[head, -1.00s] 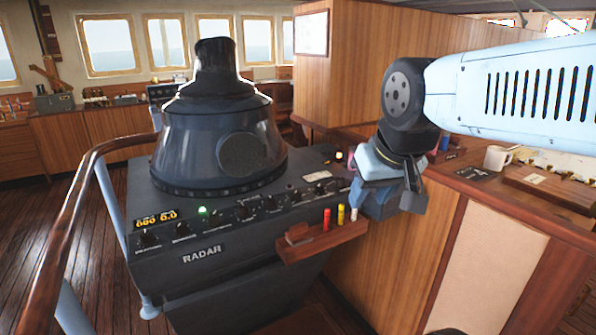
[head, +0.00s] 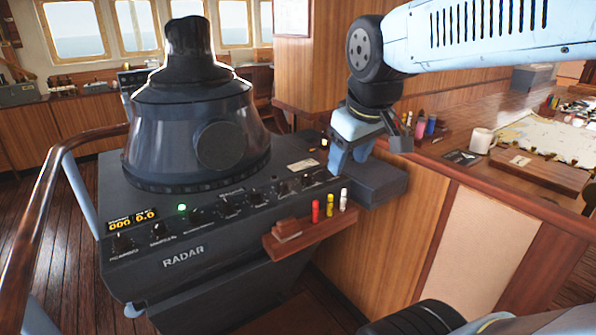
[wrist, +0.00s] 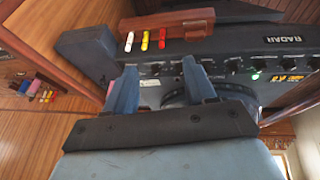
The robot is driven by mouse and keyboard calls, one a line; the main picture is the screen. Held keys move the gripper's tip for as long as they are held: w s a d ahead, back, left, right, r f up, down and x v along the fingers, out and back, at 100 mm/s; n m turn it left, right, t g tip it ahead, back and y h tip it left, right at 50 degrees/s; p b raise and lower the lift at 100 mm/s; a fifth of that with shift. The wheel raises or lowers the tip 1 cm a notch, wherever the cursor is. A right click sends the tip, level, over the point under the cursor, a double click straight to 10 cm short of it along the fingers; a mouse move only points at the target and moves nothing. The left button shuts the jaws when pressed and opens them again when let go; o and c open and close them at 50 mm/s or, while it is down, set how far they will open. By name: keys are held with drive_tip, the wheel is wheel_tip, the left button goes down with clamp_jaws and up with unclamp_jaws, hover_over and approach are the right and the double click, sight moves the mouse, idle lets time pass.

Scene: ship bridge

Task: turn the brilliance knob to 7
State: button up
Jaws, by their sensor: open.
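The radar console (head: 150,270) carries a row of dark knobs along its sloping front panel, with small labels I cannot read for certain, so I cannot tell which is the brilliance knob. One knob (head: 158,231) is near the left end, and another (head: 195,216) is below the green lamp. My gripper (head: 346,163) is open and points down at the right end of the panel, right of most knobs. In the wrist view my gripper (wrist: 160,78) shows its two blue fingers apart, with nothing held. A knob (wrist: 155,69) appears between the fingertips; I cannot tell if they touch it.
A wooden ledge (head: 310,238) with red, yellow and white markers juts from the console front. The large radar hood (head: 190,120) stands behind the knobs. A wooden rail (head: 45,200) is at left. A counter with a white mug (head: 482,141) is at right.

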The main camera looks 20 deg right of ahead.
drive_tip(key=w+a+n+g+h, duration=0.1)
drive_tip(key=w+a+n+g, duration=0.1)
drive_tip(key=w+n, duration=0.85)
drive_tip(key=n+g+h, duration=0.1)
drive_tip(key=n+h, duration=0.2)
drive_tip(key=n, duration=0.4)
approach(306, 175)
drive_tip(key=x, duration=0.8)
drive_tip(key=shift+w+d+f, duration=0.15)
drive_tip(key=shift+w+f, duration=0.05)
drive_tip(key=shift+f, duration=0.1)
drive_tip(key=c, duration=0.9)
drive_tip(key=shift+a, duration=0.35)
clamp_jaws()
drive_tip(key=shift+d, duration=0.3)
